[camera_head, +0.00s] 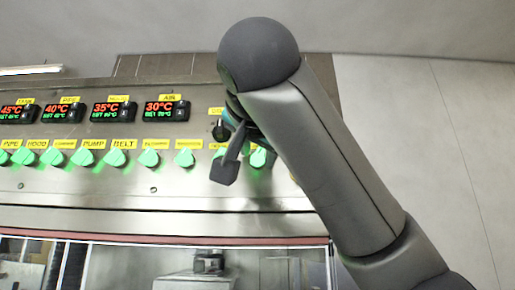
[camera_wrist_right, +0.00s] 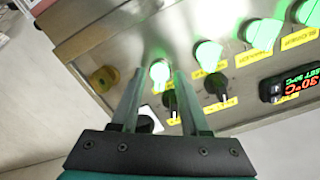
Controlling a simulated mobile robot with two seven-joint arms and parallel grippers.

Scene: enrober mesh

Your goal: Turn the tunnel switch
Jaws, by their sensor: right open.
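A row of green switch knobs runs along the steel control panel (camera_head: 110,190); none of the labels I can read says tunnel. In the wrist view, my right gripper (camera_wrist_right: 159,74) is open, with its fingertips on either side of a lit green knob (camera_wrist_right: 159,71) at the end of the row. I cannot tell if they touch it. In the head view, the right gripper (camera_head: 240,155) is at the panel's right end, beside a green knob (camera_head: 258,157) and partly hidden by my arm. My left gripper is out of view.
Temperature displays (camera_head: 165,110) sit above the knobs. The wrist view shows black knobs (camera_wrist_right: 217,86) near the fingers and a dull yellow knob (camera_wrist_right: 104,78) beside the left finger. Below the panel is a glass-fronted section (camera_head: 120,268). Bare floor lies to the right.

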